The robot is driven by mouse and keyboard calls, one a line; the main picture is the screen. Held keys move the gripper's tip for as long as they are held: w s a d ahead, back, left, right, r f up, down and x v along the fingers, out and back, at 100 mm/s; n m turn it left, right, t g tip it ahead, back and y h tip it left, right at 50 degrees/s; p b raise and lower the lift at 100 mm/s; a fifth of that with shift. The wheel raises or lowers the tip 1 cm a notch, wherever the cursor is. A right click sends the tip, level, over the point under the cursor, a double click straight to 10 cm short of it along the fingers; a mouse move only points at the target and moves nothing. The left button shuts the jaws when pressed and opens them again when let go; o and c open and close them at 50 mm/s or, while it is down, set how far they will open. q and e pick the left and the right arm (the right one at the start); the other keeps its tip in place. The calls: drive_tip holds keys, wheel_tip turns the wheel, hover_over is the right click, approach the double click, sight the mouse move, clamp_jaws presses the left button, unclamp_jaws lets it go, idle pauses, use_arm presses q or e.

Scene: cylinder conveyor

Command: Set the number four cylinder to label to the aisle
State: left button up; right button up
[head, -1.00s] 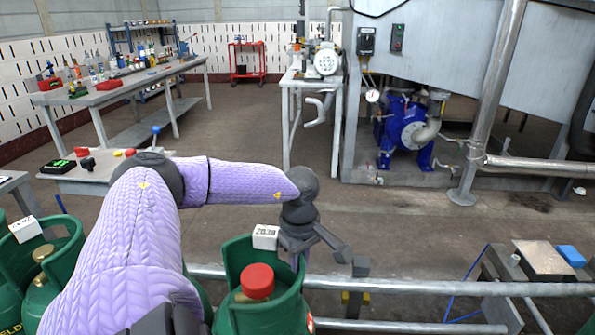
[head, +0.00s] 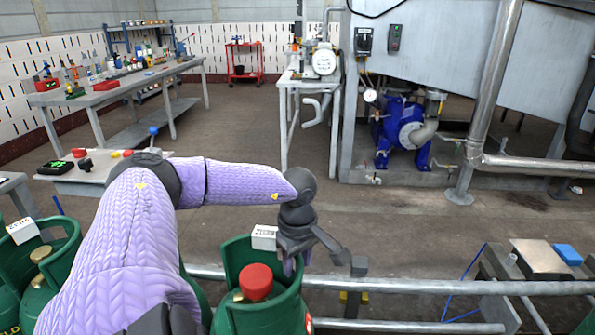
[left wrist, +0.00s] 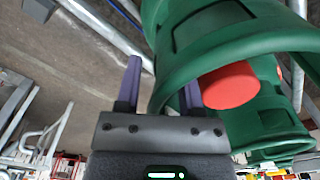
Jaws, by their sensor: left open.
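A green gas cylinder with a red cap (head: 256,281) stands at the front, a white tag (head: 264,237) on its collar rim. The tag's writing is too blurred to read surely, and I cannot tell which cylinder is number four. My left gripper (head: 297,262) points down at the right side of this collar, partly hidden behind it in the head view. In the left wrist view, its open purple fingers (left wrist: 163,80) are apart, with the green collar (left wrist: 176,30) seeming to pass between them. The right gripper is not visible.
Another tagged green cylinder (head: 36,268) with a brass valve stands at the left, partly behind my arm. A metal rail (head: 420,286) runs just beyond the cylinders. A steel plate (head: 544,257) and blue block (head: 568,254) lie at the right. Open floor (head: 240,135) lies beyond the rail.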

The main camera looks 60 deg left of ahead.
use_arm(q)
wheel_tip(320, 180, up, 10)
drive_tip(key=p, duration=0.3)
drive_tip(key=shift+f, duration=0.1)
